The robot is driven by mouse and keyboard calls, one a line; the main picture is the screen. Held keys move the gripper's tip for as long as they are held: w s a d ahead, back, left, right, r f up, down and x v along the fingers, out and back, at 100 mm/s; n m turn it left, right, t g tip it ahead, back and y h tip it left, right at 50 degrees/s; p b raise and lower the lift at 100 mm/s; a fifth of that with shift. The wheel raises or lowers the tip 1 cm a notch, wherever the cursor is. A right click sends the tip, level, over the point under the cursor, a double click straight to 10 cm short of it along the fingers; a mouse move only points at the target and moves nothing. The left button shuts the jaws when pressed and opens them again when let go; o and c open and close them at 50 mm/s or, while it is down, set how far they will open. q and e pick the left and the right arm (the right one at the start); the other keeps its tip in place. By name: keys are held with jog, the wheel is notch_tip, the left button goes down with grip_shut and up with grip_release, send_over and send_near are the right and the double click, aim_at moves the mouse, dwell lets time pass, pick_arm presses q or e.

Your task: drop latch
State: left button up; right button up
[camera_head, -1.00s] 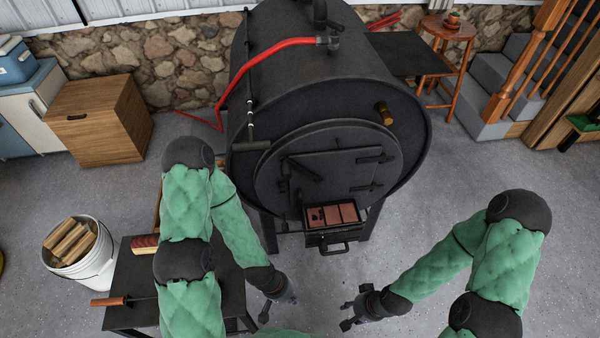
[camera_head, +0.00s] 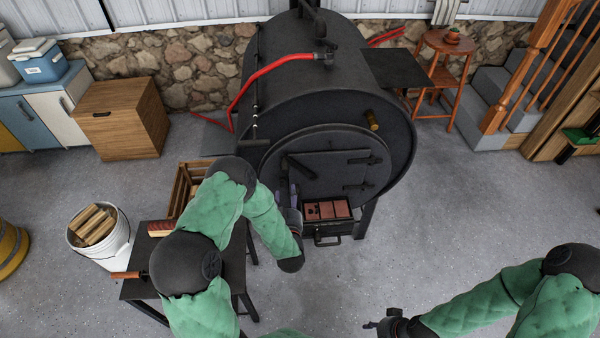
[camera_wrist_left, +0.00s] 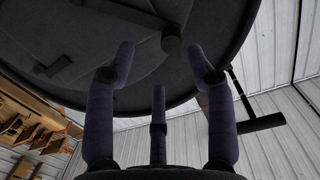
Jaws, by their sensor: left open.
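The black stove door (camera_head: 335,172) is on the front of the barrel stove and looks shut. Its dark latch bar (camera_head: 301,167) slants across the door's left side. What looks like the latch, with a round knob end (camera_wrist_left: 171,40), shows at the top of the left wrist view. My left gripper (camera_head: 287,195) is just below and left of the latch, at the door's lower left. In the left wrist view its fingers (camera_wrist_left: 163,75) are spread and empty, pointing up toward the door. Whether they touch anything is unclear. My right gripper (camera_head: 371,325) is low, away from the stove; its finger opening is unclear.
An open ash drawer (camera_head: 328,232) with reddish contents juts out under the door, right of my left gripper. A T-handled rod (camera_wrist_left: 262,123) is beside the stove. A small table (camera_head: 150,285) and a bucket of firewood (camera_head: 118,240) stand left.

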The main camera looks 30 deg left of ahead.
aim_at(285, 172)
pick_arm(q)
jog(key=shift+y, duration=0.4)
jog(key=x, duration=0.3)
jog(key=r+b+x, duration=0.1)
jog(key=x, duration=0.3)
jog(key=r+x, duration=0.1)
jog(key=x, duration=0.2)
jog(key=shift+w+a+b, duration=0.2)
jog(key=shift+a+b, duration=0.05)
jog(key=shift+b, duration=0.05)
grip_shut()
